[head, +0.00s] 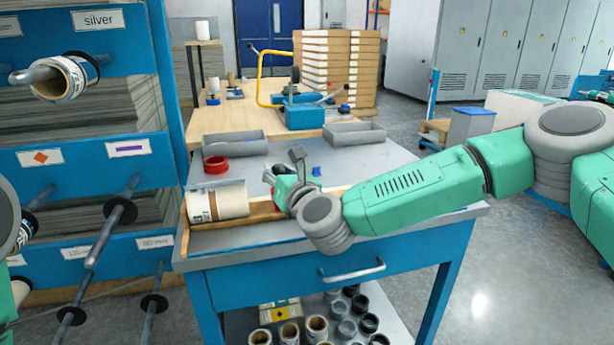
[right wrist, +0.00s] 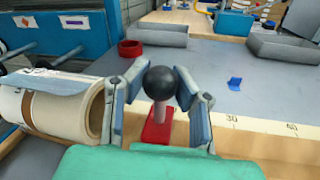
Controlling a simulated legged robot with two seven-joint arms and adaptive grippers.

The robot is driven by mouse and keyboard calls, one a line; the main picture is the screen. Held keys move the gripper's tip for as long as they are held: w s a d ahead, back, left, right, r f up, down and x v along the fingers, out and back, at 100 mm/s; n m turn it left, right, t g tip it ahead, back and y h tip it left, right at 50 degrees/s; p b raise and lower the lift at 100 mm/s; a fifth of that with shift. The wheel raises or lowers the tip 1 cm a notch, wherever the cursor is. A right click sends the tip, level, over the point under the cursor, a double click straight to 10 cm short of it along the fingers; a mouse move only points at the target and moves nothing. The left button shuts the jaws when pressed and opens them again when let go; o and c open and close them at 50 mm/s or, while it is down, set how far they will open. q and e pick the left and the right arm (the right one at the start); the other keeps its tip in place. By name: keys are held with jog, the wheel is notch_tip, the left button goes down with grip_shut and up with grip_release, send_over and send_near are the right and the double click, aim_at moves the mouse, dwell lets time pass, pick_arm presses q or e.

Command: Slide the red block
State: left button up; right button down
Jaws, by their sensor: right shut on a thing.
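The red block (right wrist: 156,128) sits at the wooden, scale-marked rail and carries a pin with a black ball knob (right wrist: 161,82). My right gripper (right wrist: 161,92) has its fingers on both sides of the knob and is shut on it. In the head view my right gripper (head: 290,190) is over the rail, and the block is mostly hidden behind it. A cream roll (head: 218,203) lies on the rail to the left of the gripper; it also shows in the right wrist view (right wrist: 62,110). Only a little of my left arm shows at the left edge; its gripper is not seen.
A wooden rail (head: 262,213) runs along the table's front. A red tape ring (head: 216,165) and two grey trays (head: 235,143) stand behind. A small blue piece (head: 316,171) lies behind the gripper. A blue rack (head: 92,150) with rods stands left.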

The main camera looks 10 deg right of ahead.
jog(key=shift+s+a+b, duration=0.1)
jog(key=shift+a+b, duration=0.25)
jog(key=shift+a, duration=1.9)
jog(key=c, duration=1.2)
grip_release()
jog(key=shift+s, duration=0.15)
jog(key=v, duration=1.1)
jog(key=shift+s+d+f, duration=0.1)
jog(key=shift+s+d, duration=0.1)
jog(key=shift+s, duration=0.1)
